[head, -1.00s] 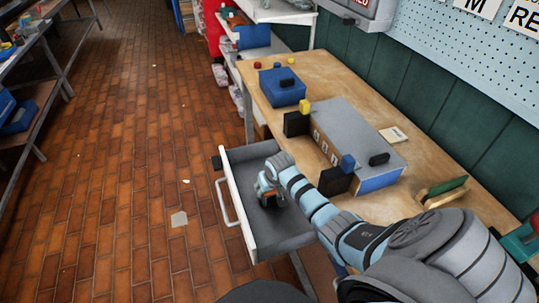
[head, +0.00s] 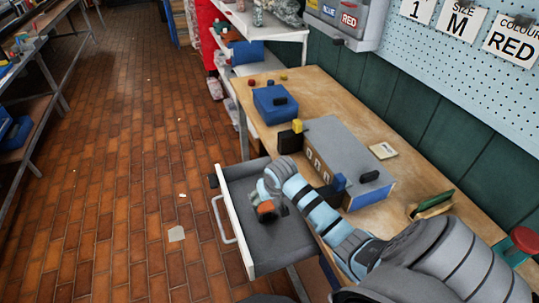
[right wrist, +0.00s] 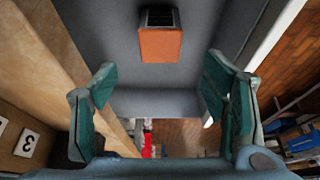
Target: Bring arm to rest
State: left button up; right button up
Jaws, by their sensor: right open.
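My right arm reaches over the workbench's pulled-out grey drawer (head: 285,252) in the head view. My right gripper (right wrist: 160,78) is open in the right wrist view, with its two green fingers wide apart and nothing between them. An orange block with a black top part (right wrist: 160,43) lies in the drawer ahead of the fingers and apart from them. In the head view the orange block (head: 267,208) shows beside my wrist, which partly hides the drawer. My left gripper is not in view.
On the wooden bench (head: 345,103) stand a grey cabinet with numbered fronts (head: 338,140), a blue box (head: 268,106) and a green-edged card holder (head: 433,205). The drawer's white front (head: 237,226) sticks out over the brick floor (head: 110,200), which is mostly clear.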

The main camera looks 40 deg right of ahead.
aim_at(265, 206)
jog(key=shift+v, duration=1.1)
jog(key=b+x, duration=0.5)
jog(key=x, duration=0.8)
jog(key=shift+s+a, duration=0.1)
jog(key=shift+s, duration=0.1)
notch_tip(265, 206, up, 14)
jog(key=p, duration=0.4)
jog(key=shift+f, duration=0.25)
